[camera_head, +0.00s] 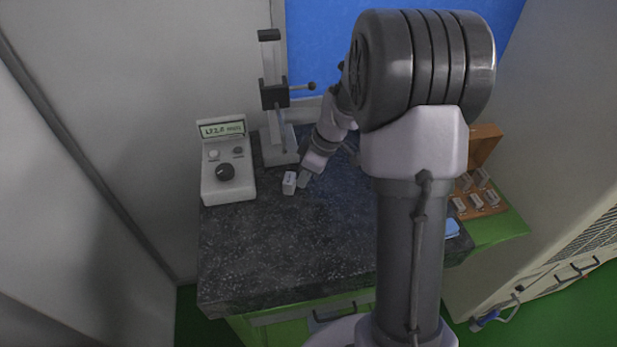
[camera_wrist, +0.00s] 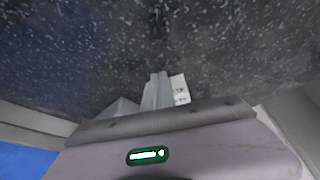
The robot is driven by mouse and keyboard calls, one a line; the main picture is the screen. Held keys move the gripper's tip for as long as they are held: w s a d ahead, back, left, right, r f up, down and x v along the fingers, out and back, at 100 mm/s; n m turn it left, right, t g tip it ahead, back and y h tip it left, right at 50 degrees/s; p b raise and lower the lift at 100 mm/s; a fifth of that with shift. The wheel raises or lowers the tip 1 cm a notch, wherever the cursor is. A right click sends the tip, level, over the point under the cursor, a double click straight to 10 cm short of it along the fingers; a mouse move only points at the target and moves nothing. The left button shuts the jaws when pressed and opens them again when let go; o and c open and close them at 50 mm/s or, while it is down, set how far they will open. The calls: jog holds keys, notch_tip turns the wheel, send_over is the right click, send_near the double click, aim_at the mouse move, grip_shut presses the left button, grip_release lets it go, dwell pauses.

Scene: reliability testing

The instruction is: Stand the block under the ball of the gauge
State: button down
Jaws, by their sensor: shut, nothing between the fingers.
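The block (camera_head: 290,183) is small and pale with dark marks, and stands on the dark speckled slab just in front of the gauge's base. The gauge (camera_head: 274,97) has an upright column, a dark carriage and a thin probe pointing down; its ball tip is too small to make out. My gripper (camera_head: 303,180) is low over the slab, close to the right of the block. In the wrist view the fingers (camera_wrist: 156,90) are together and empty, with the block (camera_wrist: 180,90) right beside them. I cannot tell whether they touch it.
A readout box (camera_head: 227,165) with a display and knob stands left of the gauge. A wooden case (camera_head: 481,190) of several blocks is open at the right, with a blue cloth (camera_head: 452,229) nearby. The slab's front (camera_head: 280,250) is clear.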

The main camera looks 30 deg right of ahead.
jog(key=shift+a, duration=0.25)
jog(key=shift+r, duration=0.2)
jog(key=r, duration=0.1)
jog(key=d+r+p, duration=0.2)
jog(key=shift+s+r, duration=0.25)
jog(key=shift+r, duration=0.1)
jog(key=shift+f, duration=0.1)
